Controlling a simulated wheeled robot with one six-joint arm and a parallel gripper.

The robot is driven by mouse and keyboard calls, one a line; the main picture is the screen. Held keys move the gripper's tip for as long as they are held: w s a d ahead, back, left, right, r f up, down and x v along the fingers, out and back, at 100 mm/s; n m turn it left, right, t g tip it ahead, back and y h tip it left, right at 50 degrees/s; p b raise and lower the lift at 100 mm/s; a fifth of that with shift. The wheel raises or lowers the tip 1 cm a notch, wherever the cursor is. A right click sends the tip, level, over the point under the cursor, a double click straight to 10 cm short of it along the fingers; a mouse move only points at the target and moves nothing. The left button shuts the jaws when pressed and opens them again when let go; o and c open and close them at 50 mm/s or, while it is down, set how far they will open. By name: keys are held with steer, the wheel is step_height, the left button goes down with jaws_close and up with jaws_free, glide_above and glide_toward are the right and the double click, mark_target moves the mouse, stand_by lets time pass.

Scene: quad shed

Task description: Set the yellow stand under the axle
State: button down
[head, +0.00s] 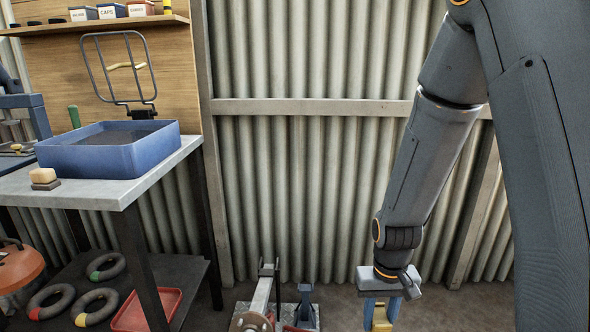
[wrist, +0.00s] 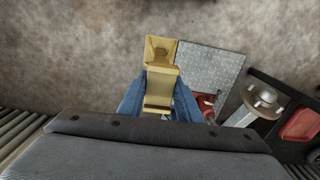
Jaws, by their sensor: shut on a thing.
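My gripper (head: 379,308) points down at the lower right of the head view, with its blue fingers on either side of the yellow stand (head: 381,318). In the wrist view my gripper (wrist: 158,98) is shut on the yellow stand (wrist: 160,52), which extends forward beyond the fingers. The stand's lower end is cut off in the head view. The axle appears to be the grey metal beam (head: 262,297) with a round hub, left of my gripper. It also shows in the wrist view (wrist: 240,117), right of the stand and apart from it.
A metal floor plate (wrist: 213,63) lies beside the stand, with a red part (wrist: 205,106) on it. A dark upright piece (head: 305,305) stands near the axle. A bench (head: 150,185) with a blue basin (head: 108,152) is at left. Bare floor (wrist: 70,50) lies left of the stand.

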step_height(320, 180, up, 14)
steer(key=s+p, duration=0.2)
steer(key=p, duration=1.8)
steer(key=shift+f, duration=0.15)
